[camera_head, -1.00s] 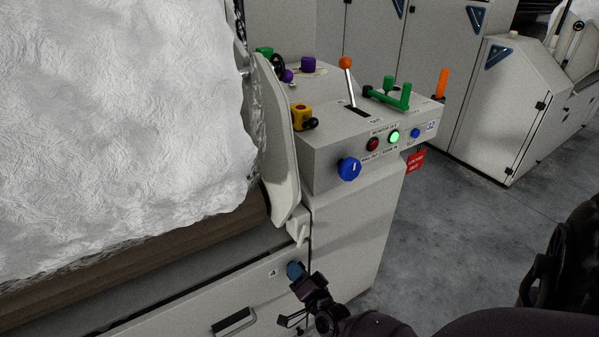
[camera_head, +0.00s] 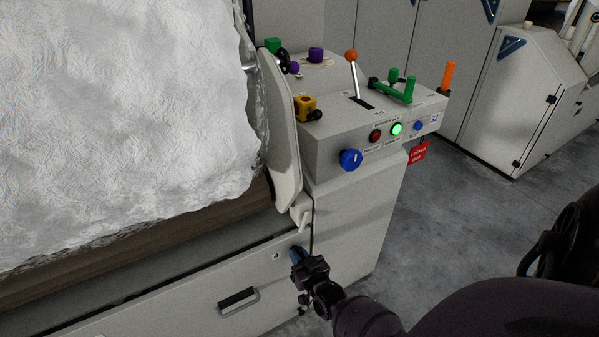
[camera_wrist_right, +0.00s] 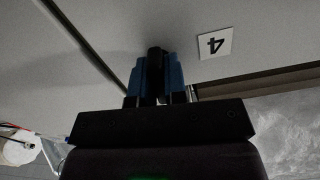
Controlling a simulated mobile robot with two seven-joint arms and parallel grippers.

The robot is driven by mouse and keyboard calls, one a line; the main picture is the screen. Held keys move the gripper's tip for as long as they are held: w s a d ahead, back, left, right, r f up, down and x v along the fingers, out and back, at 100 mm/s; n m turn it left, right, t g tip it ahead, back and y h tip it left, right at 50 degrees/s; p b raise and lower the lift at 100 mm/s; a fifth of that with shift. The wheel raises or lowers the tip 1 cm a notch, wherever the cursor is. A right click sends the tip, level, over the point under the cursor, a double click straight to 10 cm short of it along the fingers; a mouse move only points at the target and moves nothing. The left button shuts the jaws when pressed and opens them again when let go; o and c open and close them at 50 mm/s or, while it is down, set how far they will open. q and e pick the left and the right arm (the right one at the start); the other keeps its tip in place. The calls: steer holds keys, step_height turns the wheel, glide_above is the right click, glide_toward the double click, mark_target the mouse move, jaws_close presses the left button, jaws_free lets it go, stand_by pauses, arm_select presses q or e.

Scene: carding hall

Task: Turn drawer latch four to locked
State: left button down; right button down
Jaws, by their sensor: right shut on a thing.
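Drawer latch four (camera_wrist_right: 154,54) is a small dark knob on the pale drawer front, seen in the right wrist view beside the white label "4" (camera_wrist_right: 215,44). My right gripper (camera_head: 297,255) is at the drawer's upper right corner, just right of the same label (camera_head: 275,256). Its blue fingers (camera_wrist_right: 157,80) are shut on the latch, one on each side. In the head view the gripper mostly hides the latch, and I cannot tell which way it is turned. My left gripper is not in view.
The drawer has a dark handle (camera_head: 238,300) left of the gripper. Above stands a control box (camera_head: 335,150) with a blue knob (camera_head: 350,159), levers and lit buttons. A red tag (camera_head: 418,153) hangs at its right. White fibre (camera_head: 110,120) fills the left.

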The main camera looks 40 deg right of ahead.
steer(key=shift+n, duration=0.7)
steer(key=c, duration=1.2)
jaws_free()
steer(key=shift+o, duration=0.2)
